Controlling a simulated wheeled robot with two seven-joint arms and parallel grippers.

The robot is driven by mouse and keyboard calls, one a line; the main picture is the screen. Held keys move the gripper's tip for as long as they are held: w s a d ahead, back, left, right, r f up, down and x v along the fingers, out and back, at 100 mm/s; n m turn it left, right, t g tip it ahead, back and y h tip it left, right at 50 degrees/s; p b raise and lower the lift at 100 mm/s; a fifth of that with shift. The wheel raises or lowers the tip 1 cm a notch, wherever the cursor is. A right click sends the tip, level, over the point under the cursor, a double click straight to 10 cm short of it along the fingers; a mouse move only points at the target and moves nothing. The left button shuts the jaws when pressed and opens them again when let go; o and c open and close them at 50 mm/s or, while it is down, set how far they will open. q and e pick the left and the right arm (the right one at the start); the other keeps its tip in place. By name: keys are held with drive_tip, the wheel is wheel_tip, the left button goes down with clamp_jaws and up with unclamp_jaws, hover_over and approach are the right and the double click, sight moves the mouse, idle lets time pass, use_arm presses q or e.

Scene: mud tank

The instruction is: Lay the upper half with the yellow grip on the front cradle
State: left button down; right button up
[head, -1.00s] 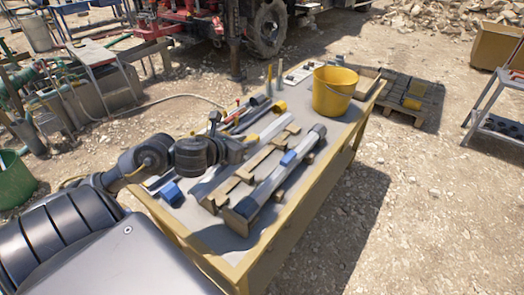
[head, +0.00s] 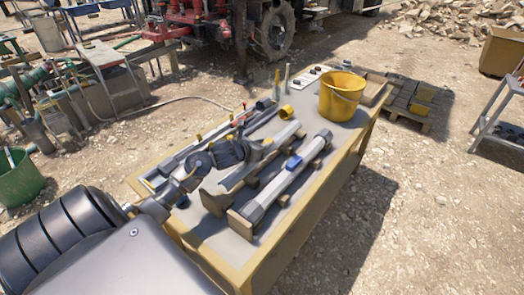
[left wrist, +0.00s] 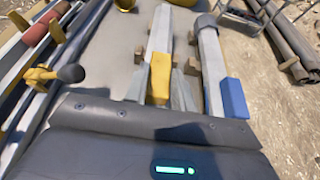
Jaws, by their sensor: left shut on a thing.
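The upper half, a long grey channel-like piece (head: 282,136), lies along the wooden cradle (head: 214,203), left of the tube with the blue grip. My left gripper (head: 262,151) is shut on its yellow grip (left wrist: 160,77). In the left wrist view wooden cradle blocks (left wrist: 193,66) show beside the grey piece (left wrist: 160,30). I cannot tell whether it touches the cradle. The half with the blue grip (head: 293,162) rests on its own wooden supports, and the blue grip (left wrist: 233,98) shows right of my fingers. My right gripper is not in view.
A yellow bucket (head: 341,95) stands at the table's far end. Long bars and tools (head: 215,135) lie along the left side of the table (head: 211,231). Pallet (head: 412,108) and rack (head: 500,122) stand on the ground to the right.

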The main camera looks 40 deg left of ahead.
use_arm(q)
wheel_tip(320, 180, down, 3)
drive_tip(key=shift+r+p, duration=0.1)
drive_tip(key=shift+p, duration=0.35)
drive_tip(key=shift+f+b, duration=0.45)
drive_tip(key=shift+b, duration=0.15)
drive_tip(key=c, duration=1.2)
unclamp_jaws()
drive_tip(key=shift+o, duration=0.2)
